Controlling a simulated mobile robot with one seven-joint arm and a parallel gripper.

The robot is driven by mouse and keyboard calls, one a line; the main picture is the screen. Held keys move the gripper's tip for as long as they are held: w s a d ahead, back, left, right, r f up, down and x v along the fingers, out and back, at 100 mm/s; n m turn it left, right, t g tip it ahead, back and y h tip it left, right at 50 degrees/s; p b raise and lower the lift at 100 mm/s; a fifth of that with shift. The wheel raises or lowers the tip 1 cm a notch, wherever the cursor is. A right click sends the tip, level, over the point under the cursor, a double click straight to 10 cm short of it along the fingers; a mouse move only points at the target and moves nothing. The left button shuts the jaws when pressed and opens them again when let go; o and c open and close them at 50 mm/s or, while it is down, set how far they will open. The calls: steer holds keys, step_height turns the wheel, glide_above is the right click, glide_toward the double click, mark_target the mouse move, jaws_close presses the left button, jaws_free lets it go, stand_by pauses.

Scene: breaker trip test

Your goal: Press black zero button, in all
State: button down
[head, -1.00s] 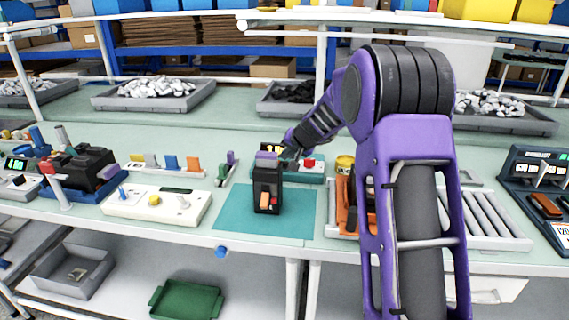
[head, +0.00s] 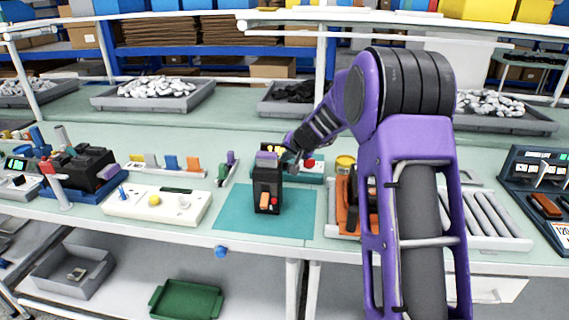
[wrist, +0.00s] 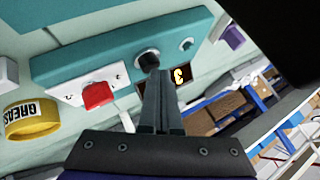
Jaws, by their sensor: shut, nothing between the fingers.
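The black button (wrist: 147,58) is a round knob on the teal counter box (wrist: 105,52) in the wrist view. My gripper (wrist: 154,73) is shut and empty. Its fingertips overlap the lower edge of the black button; I cannot tell whether they touch it. A dark display (wrist: 181,77) with a lit yellow digit is just right of the fingers. A red lever (wrist: 97,95) on a white plate is on the same box. In the head view the teal box (head: 315,170) is behind the breaker, and my gripper (head: 287,157) is partly hidden there.
A black breaker (head: 267,188) with an orange toggle stands upright on the teal mat (head: 233,211), close in front of my gripper. A yellow grease tin (wrist: 30,118) stands beside the counter box. A white panel (head: 160,206) lies left of the mat.

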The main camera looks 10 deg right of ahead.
mark_target(286, 165)
steer(key=shift+f, duration=0.25)
steer(key=shift+r, duration=0.1)
stand_by(0.3)
steer(key=shift+r+p, duration=0.6)
steer(key=shift+r, duration=0.25)
steer(key=shift+r+p, duration=1.85)
steer(key=shift+r, duration=0.75)
steer(key=shift+f, duration=0.1)
